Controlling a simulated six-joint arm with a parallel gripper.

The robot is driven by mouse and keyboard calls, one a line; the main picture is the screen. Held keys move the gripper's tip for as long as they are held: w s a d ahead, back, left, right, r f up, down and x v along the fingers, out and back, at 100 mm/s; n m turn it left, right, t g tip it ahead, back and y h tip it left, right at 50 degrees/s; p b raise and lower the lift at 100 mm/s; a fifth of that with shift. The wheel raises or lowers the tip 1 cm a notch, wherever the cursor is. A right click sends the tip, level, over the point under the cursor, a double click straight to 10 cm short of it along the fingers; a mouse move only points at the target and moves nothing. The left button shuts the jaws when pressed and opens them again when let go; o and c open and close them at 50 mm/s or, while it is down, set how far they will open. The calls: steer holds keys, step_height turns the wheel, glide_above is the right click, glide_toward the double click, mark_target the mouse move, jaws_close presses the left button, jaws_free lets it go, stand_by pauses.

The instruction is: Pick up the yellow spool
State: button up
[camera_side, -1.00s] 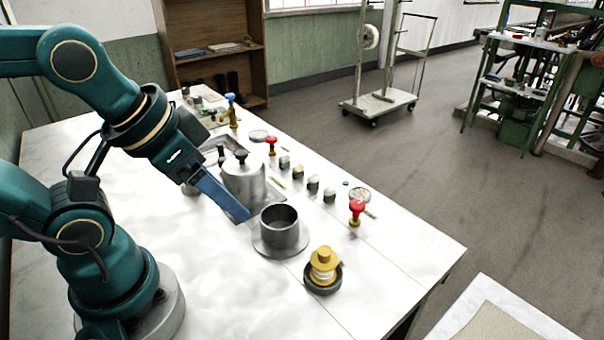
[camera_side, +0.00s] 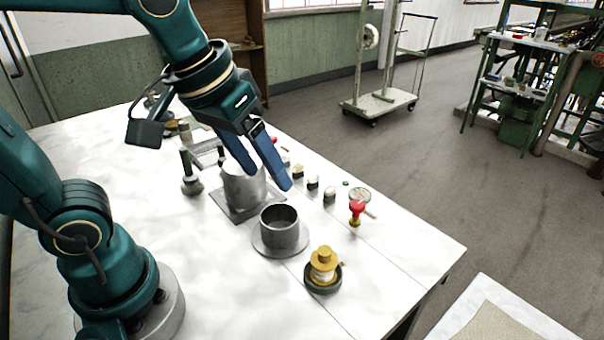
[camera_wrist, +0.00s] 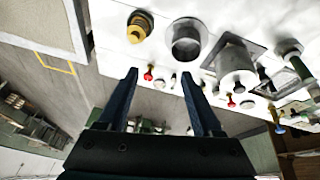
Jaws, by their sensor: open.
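The yellow spool (camera_side: 323,266) stands upright in a dark round holder (camera_side: 322,284) near the front right edge of the white table. It also shows in the wrist view (camera_wrist: 136,32) at the top, left of centre. My gripper (camera_side: 286,170) is in the air over the table, behind and left of the spool, near a metal cylinder. Its two blue fingers (camera_wrist: 162,90) are apart with nothing between them in the wrist view.
An open metal pot (camera_side: 281,232) on a round plate stands between my gripper and the spool. A larger metal cylinder (camera_side: 243,188) stands behind it.

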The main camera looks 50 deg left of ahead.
steer(key=w+d+f+g, duration=0.1)
steer(key=w+d+f, duration=0.1)
steer(key=w, duration=0.1)
steer(key=g, duration=0.2)
glide_above(324, 250)
steer(key=a, duration=0.1)
step_height(324, 250, down, 4)
steer(key=shift+m+g, duration=0.3)
steer(key=shift+g, duration=0.5)
steer(key=f, duration=0.5)
steer(key=d+f, duration=0.1)
steer(key=f, duration=0.1)
steer(key=shift+f, duration=0.9)
jaws_close()
